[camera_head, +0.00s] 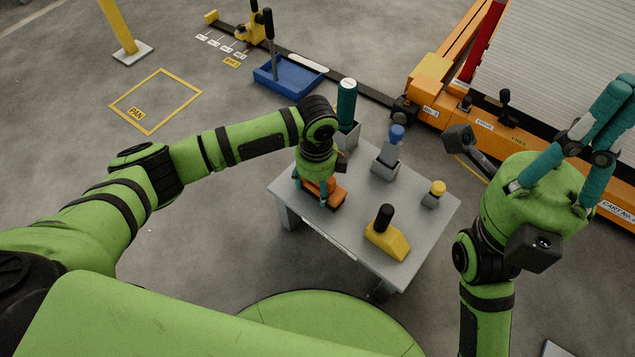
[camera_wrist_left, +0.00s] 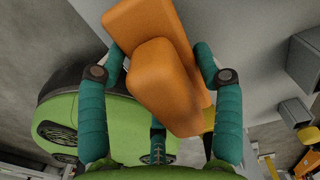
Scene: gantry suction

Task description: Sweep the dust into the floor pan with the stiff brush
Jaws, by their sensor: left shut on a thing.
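My left gripper (camera_head: 322,198) is shut on an orange brush-like tool (camera_head: 335,193) at the left edge of the grey table. In the left wrist view, the orange block (camera_wrist_left: 165,85) fills the space between the teal fingers of the left gripper (camera_wrist_left: 160,65). Its bristles cannot be made out. The blue floor pan (camera_head: 288,78), with a tall dark handle, stands on the floor beyond the table. My right gripper (camera_head: 612,118) is raised at the right, away from the table, with nothing seen in it; its fingertip gap is unclear. I cannot make out dust clearly.
The grey table (camera_head: 335,235) also bears a yellow block with a black knob (camera_head: 387,238), a teal cylinder (camera_head: 346,103), a blue-topped item (camera_head: 392,147) and a small yellow-capped item (camera_head: 434,193). A yellow outline marked PAN (camera_head: 155,101) is empty. An orange gantry frame (camera_head: 520,133) stands right.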

